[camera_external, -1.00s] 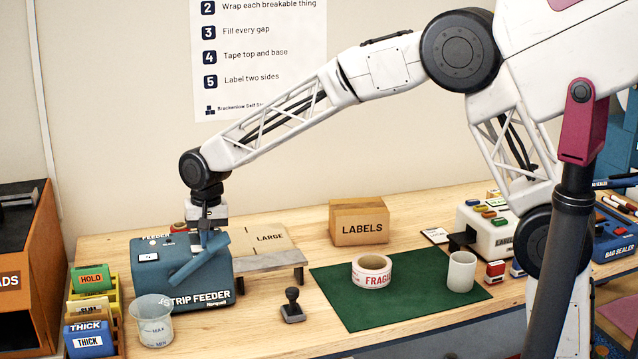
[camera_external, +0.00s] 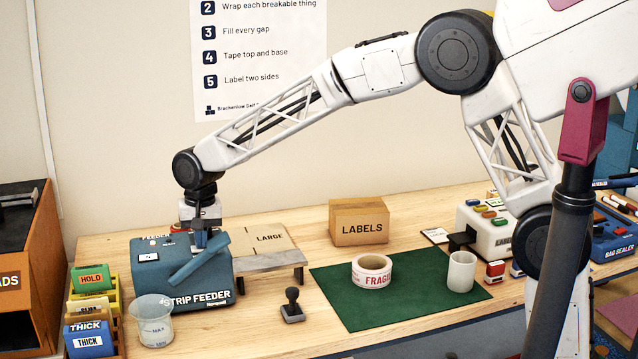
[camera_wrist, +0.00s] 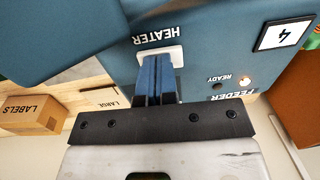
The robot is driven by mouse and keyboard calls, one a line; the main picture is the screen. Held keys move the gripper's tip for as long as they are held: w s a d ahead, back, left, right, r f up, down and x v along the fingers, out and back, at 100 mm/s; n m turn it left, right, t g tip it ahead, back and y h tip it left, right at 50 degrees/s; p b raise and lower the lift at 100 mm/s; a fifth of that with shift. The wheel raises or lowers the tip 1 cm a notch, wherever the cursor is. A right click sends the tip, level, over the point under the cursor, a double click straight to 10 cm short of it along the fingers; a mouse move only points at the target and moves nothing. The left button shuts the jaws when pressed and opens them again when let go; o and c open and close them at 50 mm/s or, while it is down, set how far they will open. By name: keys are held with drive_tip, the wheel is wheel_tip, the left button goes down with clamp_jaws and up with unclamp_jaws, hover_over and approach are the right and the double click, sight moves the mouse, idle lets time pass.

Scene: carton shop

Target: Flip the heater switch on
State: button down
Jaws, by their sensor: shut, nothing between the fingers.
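The blue strip feeder (camera_external: 205,285) stands at the left of the bench. In the wrist view its panel (camera_wrist: 215,30) carries an upside-down HEATER label (camera_wrist: 160,35) beside a white switch plate (camera_wrist: 176,56). My gripper (camera_wrist: 157,62) is shut and empty, with its blue fingertips over that plate. In the outside view my gripper (camera_external: 201,246) points down at the top of the feeder. The fingers hide the switch rocker, so I cannot tell its position or whether they touch it.
A slanted blue arm (camera_external: 200,260) crosses the feeder's front. A clear measuring cup (camera_external: 152,320) stands in front. A grey stand (camera_external: 270,262), black stamp (camera_external: 292,306) and LABELS box (camera_external: 359,222) are to the right. A green mat (camera_external: 420,310) holds tape and a white cup.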

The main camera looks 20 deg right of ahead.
drive_tip(key=shift+s+f, duration=0.25)
drive_tip(key=shift+f, duration=0.4)
wheel_tip(320, 180, up, 15)
drive_tip(key=d, duration=0.1)
drive_tip(key=shift+w+r, duration=0.15)
drive_tip(key=shift+w, duration=0.1)
idle(0.4)
